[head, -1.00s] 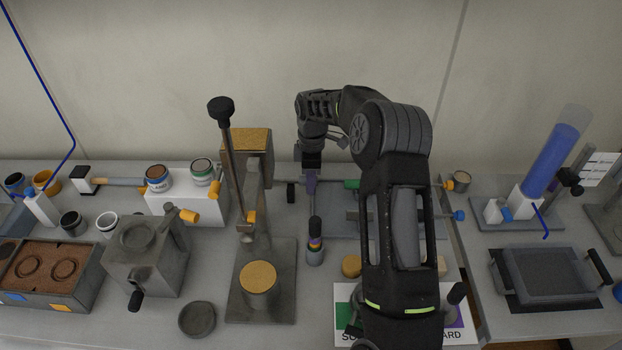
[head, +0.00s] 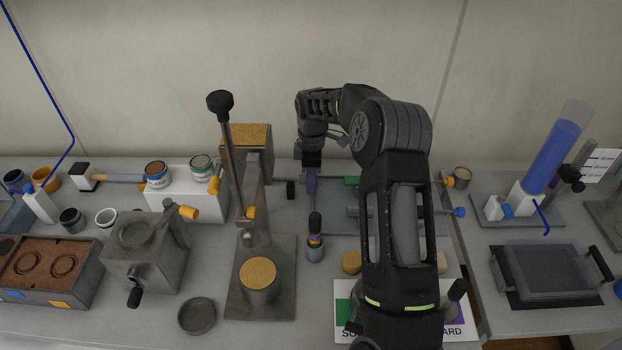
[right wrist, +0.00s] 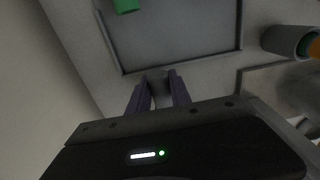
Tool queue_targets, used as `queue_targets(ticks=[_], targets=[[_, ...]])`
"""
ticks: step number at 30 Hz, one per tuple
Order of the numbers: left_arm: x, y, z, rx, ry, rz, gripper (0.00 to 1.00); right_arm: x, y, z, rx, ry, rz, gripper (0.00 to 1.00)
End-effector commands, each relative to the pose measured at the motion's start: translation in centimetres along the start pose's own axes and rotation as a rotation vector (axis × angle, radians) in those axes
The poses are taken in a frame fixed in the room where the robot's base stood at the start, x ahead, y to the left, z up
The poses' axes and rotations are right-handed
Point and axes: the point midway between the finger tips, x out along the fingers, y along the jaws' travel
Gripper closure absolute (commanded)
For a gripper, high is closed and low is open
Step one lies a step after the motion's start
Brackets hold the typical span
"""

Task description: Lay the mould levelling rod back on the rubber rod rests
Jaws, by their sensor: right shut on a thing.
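My right gripper (head: 311,186) reaches down at the back of the bench with its purple fingers close together. In the right wrist view the gripper (right wrist: 159,88) is shut on a dark grey piece, which I take for the mould levelling rod (right wrist: 158,83). Only a short grey part of it shows between the fingers; the rest is hidden. A black end piece (head: 290,190) shows just left of the fingers; I cannot tell whether it belongs to the rod or to a rest. The rubber rod rests cannot be made out clearly. My left gripper is not in view.
A grey tray (right wrist: 175,35) lies beside the fingers, with a green piece (right wrist: 126,5) over it. A tall lever stand (head: 254,190) is close on the left.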

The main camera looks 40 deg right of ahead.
Motion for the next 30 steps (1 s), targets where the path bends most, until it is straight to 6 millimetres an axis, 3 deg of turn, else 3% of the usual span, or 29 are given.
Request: queue_targets(ticks=[14,15,24,30], targets=[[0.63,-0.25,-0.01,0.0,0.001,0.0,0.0,0.93,0.02,0.01,0.0,0.001,0.001,1.0],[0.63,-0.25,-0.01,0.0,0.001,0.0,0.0,0.93,0.02,0.01,0.0,0.001,0.001,0.74],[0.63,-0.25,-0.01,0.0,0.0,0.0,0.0,0.93,0.02,0.02,0.0,0.001,0.001,0.5],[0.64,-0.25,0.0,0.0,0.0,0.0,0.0,0.96,0.0,0.03,0.0,0.0,0.0,0.5]])
